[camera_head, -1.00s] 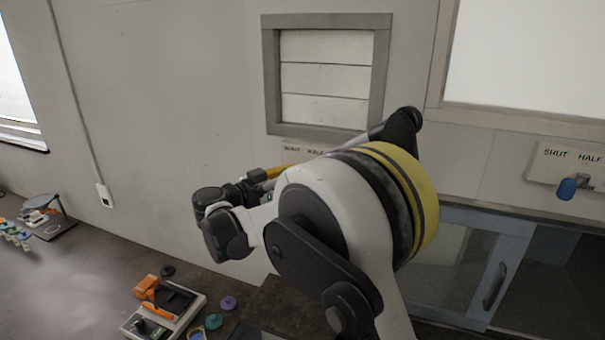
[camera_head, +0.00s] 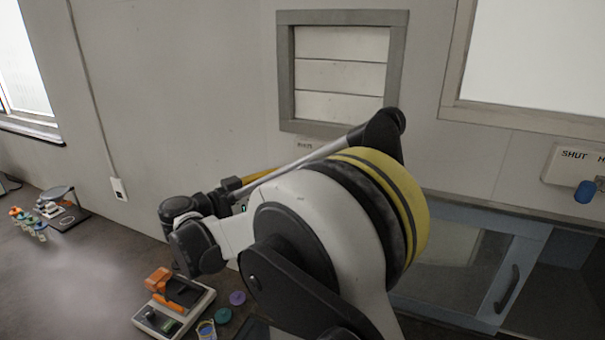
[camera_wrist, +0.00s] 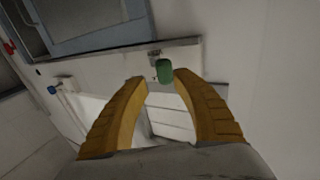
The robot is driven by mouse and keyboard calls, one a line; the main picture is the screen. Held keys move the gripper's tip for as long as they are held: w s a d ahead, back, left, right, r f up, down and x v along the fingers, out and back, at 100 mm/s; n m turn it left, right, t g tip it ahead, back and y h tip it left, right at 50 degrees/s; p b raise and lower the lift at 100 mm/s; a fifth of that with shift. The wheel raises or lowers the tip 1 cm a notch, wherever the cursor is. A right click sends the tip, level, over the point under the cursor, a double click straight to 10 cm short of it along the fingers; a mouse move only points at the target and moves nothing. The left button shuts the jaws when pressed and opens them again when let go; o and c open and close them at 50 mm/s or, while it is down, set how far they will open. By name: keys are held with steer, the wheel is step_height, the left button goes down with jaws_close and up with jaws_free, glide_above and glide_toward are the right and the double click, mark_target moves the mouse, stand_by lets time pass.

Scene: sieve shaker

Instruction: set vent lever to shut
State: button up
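A louvred vent (camera_head: 340,75) with white slats and a grey frame is on the wall in the head view. In the wrist view, a green lever knob (camera_wrist: 164,71) hangs on a small pivot at the plate, near the vent slats (camera_wrist: 172,118). My gripper (camera_wrist: 161,77) has two yellow fingers spread apart. The green knob appears between and just beyond the fingertips. I cannot tell whether they touch it. The fingers are hidden in the head view.
A second plate (camera_head: 566,165) marked SHUT, with a blue knob (camera_head: 585,191), is on the wall at right. A blue-framed cabinet (camera_head: 480,270) stands below it. An orange-and-grey device (camera_head: 172,302), several coloured caps and a scale lie on the bench at left.

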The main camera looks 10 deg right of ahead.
steer(key=v, duration=0.3)
steer(key=shift+d, duration=0.15)
steer(key=s+d+f+n+g+y+b, duration=0.1)
steer(key=s+d+f+n+y+b, duration=0.3)
steer(key=d, duration=0.3)
steer(key=s+d+f+n+g+y+b, duration=0.1)
steer(key=s+d+f+n+y+b, duration=0.2)
steer(key=s+d+f, duration=0.35)
steer(key=s+a+f+n+t+y+b, duration=0.1)
steer(key=s+f+n+y+b, duration=0.4)
steer(key=s+f, duration=1.1)
steer(key=s+a+y+b, duration=0.1)
steer(key=s+y+b, duration=0.1)
steer(key=y+b, duration=0.1)
steer(key=shift+s+a+f+n+y, duration=0.15)
steer(key=shift+a+f+n+y, duration=0.2)
steer(key=shift+y, duration=0.15)
steer(key=shift+c, duration=0.5)
